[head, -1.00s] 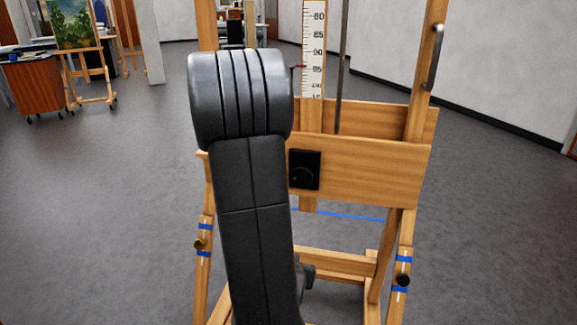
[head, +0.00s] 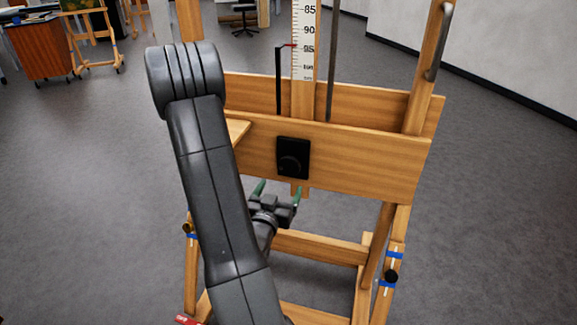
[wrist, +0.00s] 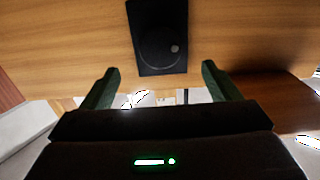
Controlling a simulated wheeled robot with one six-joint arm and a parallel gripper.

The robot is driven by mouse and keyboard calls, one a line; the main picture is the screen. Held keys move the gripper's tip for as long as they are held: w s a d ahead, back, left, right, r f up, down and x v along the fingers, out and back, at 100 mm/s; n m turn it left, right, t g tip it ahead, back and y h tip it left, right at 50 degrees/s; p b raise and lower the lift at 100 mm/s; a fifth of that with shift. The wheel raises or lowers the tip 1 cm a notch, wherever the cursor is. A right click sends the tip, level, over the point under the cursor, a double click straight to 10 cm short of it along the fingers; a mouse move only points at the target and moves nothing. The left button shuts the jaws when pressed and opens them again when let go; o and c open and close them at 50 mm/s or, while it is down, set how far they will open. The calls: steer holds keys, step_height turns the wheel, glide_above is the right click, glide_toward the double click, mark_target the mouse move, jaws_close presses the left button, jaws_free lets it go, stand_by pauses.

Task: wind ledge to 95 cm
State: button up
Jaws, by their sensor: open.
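The wooden easel's ledge (head: 350,152) is a wide board across the middle of the head view. A black box with a round knob (head: 292,165) is on its front. The knob also shows in the wrist view (wrist: 160,44). Behind the ledge stands a white scale (head: 304,50), its numbers rising downward. A red pointer (head: 290,45) on a black bent rod sits close to the 95 mark. My gripper (head: 278,188) is open and empty, below the knob box. In the wrist view its green fingers (wrist: 160,70) are apart, with the knob above and between them.
The easel's legs and lower crossbar (head: 320,248) stand around and below my gripper. A metal handle (head: 439,40) is on the right upright. Side knobs (head: 391,276) sit by blue tape on the legs.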

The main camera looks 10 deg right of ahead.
mark_target(289, 169)
steer(key=p+x, duration=0.1)
steer(key=x, duration=0.9)
steer(key=shift+w+d, duration=0.1)
steer(key=shift+w, duration=0.15)
steer(key=c, duration=1)
